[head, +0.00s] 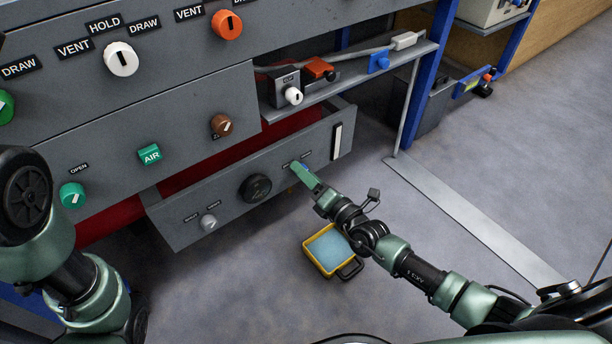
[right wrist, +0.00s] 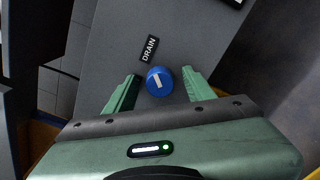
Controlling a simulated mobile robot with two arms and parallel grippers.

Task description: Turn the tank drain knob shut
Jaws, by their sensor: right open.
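The blue drain knob (right wrist: 160,81) shows in the right wrist view on a grey panel, beside a black label reading DRAIN (right wrist: 149,49). A short white line marks its face, slanted in that view. My right gripper (right wrist: 160,73) is open, with one green finger on each side of the knob. Gaps show between the fingers and the knob. In the head view the right gripper (head: 299,175) is at the front of the low grey panel (head: 228,190), and it hides most of the knob. My left arm shows at the left edge, but its gripper is out of view.
The low panel also carries a black round dial (head: 255,188), a grey knob (head: 208,222) and a white upright strip (head: 337,141). A yellow-rimmed tray (head: 318,266) with light blue inside is on the floor below my right wrist. A shelf (head: 350,75) juts out above.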

